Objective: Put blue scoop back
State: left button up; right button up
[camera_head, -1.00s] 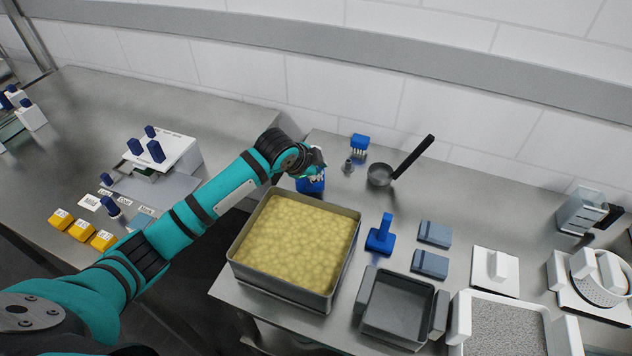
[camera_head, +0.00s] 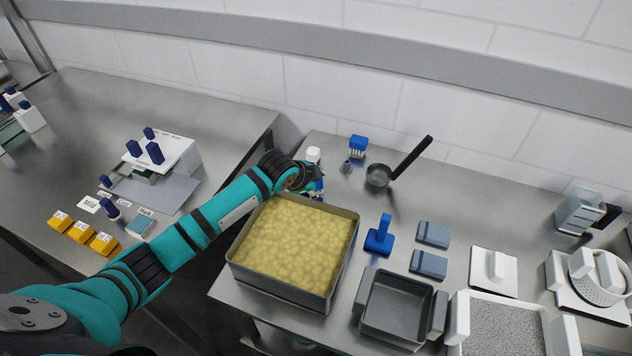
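A blue piece (camera_head: 319,185), mostly hidden behind my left wrist, shows just behind the tray of yellow curd. I cannot tell whether it is a scoop. My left gripper (camera_head: 311,178) is right at this piece, its fingers largely covered by the wrist. I cannot tell whether they are shut on it. A separate blue tool with an upright handle (camera_head: 380,237) stands on the table to the right of the curd tray (camera_head: 345,258), apart from my gripper. My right gripper is out of view.
A blue-topped bristled item (camera_head: 358,147), a small metal piece (camera_head: 346,167) and a black-handled pan (camera_head: 378,176) stand at the back. A white-topped item (camera_head: 313,155) is behind my wrist. Grey blocks (camera_head: 432,234) and an empty grey mould (camera_head: 397,306) lie to the right.

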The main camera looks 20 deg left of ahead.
pick_arm(q)
jog(key=v, duration=1.2)
jog(key=shift+r, duration=0.15)
